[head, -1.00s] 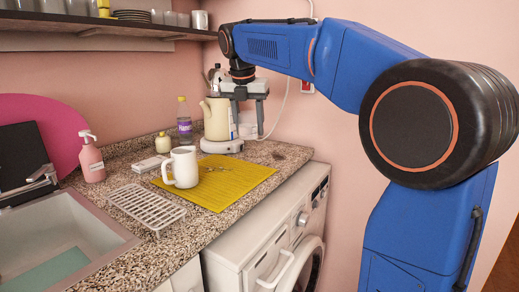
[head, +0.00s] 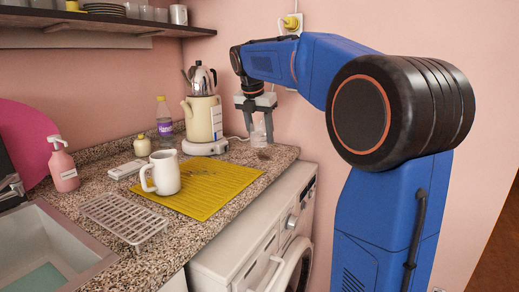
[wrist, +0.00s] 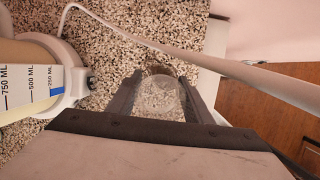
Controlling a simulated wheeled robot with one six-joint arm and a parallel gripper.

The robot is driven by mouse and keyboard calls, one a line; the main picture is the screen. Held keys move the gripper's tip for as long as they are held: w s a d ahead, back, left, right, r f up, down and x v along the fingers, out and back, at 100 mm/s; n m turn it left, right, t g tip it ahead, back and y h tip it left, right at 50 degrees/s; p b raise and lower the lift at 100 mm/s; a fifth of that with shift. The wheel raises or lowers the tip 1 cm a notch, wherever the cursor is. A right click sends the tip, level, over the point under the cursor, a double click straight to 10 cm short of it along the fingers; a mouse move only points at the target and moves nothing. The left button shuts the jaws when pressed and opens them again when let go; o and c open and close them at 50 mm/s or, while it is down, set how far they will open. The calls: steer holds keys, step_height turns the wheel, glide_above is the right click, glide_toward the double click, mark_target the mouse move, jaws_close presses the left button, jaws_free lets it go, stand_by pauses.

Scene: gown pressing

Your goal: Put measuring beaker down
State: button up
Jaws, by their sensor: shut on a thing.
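The measuring beaker (head: 259,135) is a small clear vessel, upright at the far right corner of the granite counter (head: 165,228). My gripper (head: 258,118) is shut on it from above. In the wrist view the beaker (wrist: 160,97) shows as a clear round shape between the two dark fingers of my gripper (wrist: 158,92), with speckled granite beyond it. I cannot tell whether its base touches the counter or hangs just above it.
A cream kettle (head: 203,122) stands just left of the beaker; its cord runs close by. A white mug (head: 166,173) stands on the yellow mat (head: 210,190) nearer me. A dark patch marks the counter by the beaker. The counter's right edge is close.

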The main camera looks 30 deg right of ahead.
mark_target(261, 147)
steer(key=shift+f, duration=2.4)
steer(key=shift+f, duration=0.15)
steer(key=o, duration=1.1)
steer(key=shift+o, duration=0.2)
steer(key=v, duration=1.2)
